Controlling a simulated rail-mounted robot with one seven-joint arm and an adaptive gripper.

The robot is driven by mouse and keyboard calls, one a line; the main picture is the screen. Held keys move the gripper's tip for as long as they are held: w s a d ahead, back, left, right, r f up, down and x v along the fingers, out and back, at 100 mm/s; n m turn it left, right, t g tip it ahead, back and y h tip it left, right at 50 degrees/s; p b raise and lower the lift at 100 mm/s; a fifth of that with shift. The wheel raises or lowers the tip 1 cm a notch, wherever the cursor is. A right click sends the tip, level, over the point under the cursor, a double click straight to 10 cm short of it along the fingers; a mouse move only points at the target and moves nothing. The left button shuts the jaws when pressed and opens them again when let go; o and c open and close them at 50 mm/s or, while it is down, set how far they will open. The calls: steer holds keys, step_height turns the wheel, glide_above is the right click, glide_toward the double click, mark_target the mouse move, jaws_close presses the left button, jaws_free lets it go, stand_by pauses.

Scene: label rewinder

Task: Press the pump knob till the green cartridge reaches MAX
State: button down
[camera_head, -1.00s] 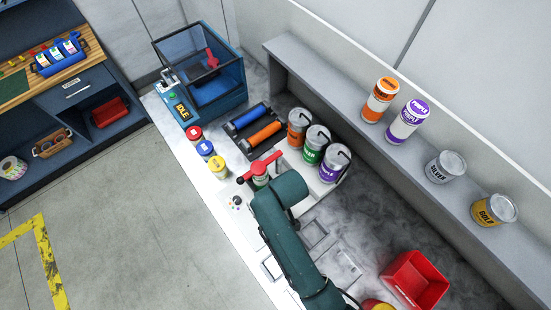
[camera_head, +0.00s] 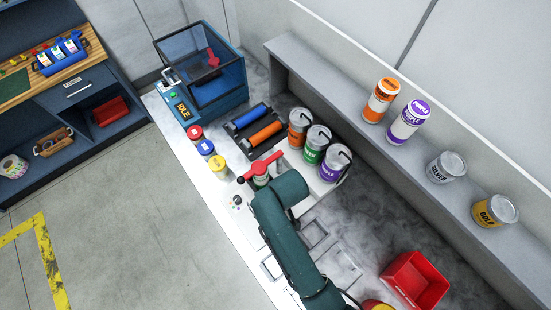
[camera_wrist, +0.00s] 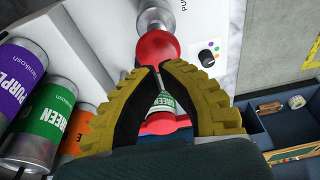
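The red pump knob (camera_wrist: 157,48) sits on a silver cylinder (camera_wrist: 154,14) in the wrist view; my arm hides it in the head view. My gripper (camera_wrist: 158,70) has its yellow-and-black fingertips drawn together at the knob's near edge, with nothing held between them. I cannot tell if they touch the knob. The green cartridge (camera_wrist: 165,102) shows through the gap between the fingers. It also shows in the head view (camera_head: 261,181), under a red handle (camera_head: 260,167). Its fill level and a MAX mark cannot be made out.
Orange (camera_head: 298,127), green (camera_head: 316,144) and purple (camera_head: 334,165) cans stand beside the pump unit. A small control panel (camera_wrist: 208,55) is to the right of the knob. A red bin (camera_head: 415,280) stands on the bench; a raised shelf (camera_head: 385,165) runs behind.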

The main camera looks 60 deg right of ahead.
steer(key=shift+f, duration=0.1)
steer(key=shift+f+b, duration=1.15)
steer(key=shift+f, duration=1.5)
step_height(320, 180, up, 3)
steer(key=p, duration=0.3)
steer(key=shift+r, duration=0.15)
steer(key=shift+r+p, duration=0.3)
steer(key=shift+r, duration=0.8)
steer(key=shift+f, duration=0.15)
